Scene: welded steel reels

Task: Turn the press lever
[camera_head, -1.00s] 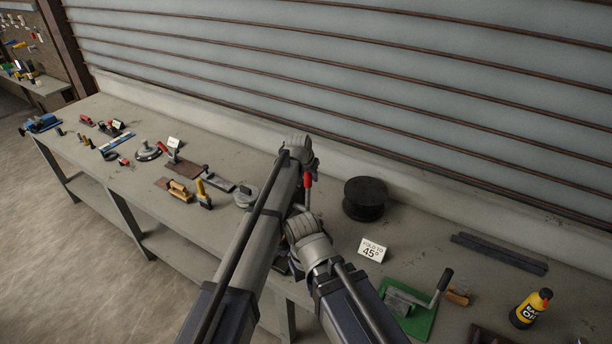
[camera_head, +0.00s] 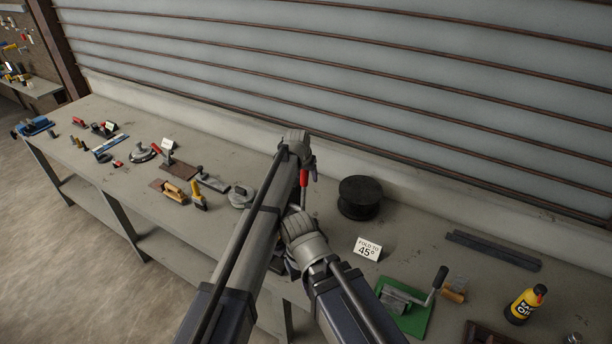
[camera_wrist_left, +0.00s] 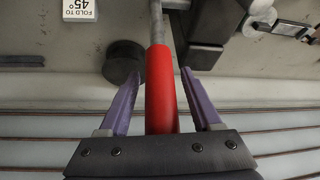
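The press lever's red grip (camera_head: 304,178) shows in the head view beside my left arm, which hides most of the press. In the left wrist view the red grip (camera_wrist_left: 161,95) sits on a grey steel rod (camera_wrist_left: 156,25). My left gripper (camera_wrist_left: 159,78) has its two purple fingers on either side of the grip, with a visible gap at each side. It is open and not clamped. A dark block (camera_wrist_left: 212,30), which looks like part of the press, lies beside the rod.
A black reel (camera_head: 360,196) stands on the bench right of the lever, near a "FOLD TO 45°" card (camera_head: 367,248). Several hand tools line the bench's left.

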